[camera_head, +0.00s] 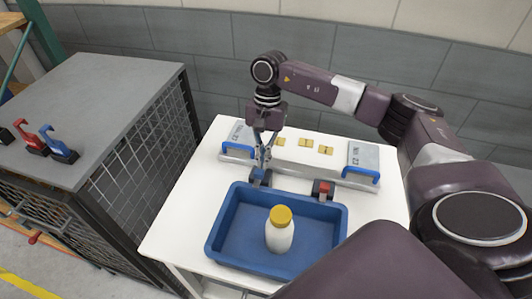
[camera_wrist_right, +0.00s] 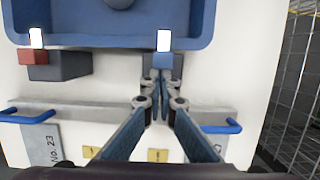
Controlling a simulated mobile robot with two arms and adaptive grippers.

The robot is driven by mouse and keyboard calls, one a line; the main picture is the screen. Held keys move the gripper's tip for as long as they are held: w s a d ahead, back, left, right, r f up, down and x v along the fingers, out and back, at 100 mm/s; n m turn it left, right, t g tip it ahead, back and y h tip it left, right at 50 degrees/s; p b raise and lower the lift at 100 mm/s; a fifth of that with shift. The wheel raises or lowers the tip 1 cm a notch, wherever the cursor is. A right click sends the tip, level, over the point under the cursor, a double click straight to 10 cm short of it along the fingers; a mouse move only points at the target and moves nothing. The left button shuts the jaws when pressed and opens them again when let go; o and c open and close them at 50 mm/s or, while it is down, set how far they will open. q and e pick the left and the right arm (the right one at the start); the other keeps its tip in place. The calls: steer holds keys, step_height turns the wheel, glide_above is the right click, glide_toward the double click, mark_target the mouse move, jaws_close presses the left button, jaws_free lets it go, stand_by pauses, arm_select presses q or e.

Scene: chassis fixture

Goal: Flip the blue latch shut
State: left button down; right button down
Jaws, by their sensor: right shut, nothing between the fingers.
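A blue latch (camera_head: 262,174) on a dark base sits on the white table between the fixture and the blue tray, at the tray's back left. In the right wrist view its blue part (camera_wrist_right: 167,60) shows against the tray wall, just beyond my fingertips, which hide some of it. My right gripper (camera_head: 263,160) points down at the blue latch with its fingers together and empty; it also shows in the wrist view (camera_wrist_right: 160,78). I cannot tell whether it touches the latch. The latch's exact angle is unclear. My left gripper is not in view.
A red latch (camera_head: 323,188) stands to the right. The blue tray (camera_head: 215,235) holds a white bottle (camera_head: 280,236) with a yellow cap. The fixture plate (camera_head: 342,181) has blue handles at both ends. Another blue latch (camera_head: 52,140) stands upright on the grey cabinet (camera_head: 105,100).

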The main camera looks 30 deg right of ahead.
steer(key=shift+s+a, duration=0.1)
steer(key=shift+r, duration=0.1)
steer(key=v, duration=1.2)
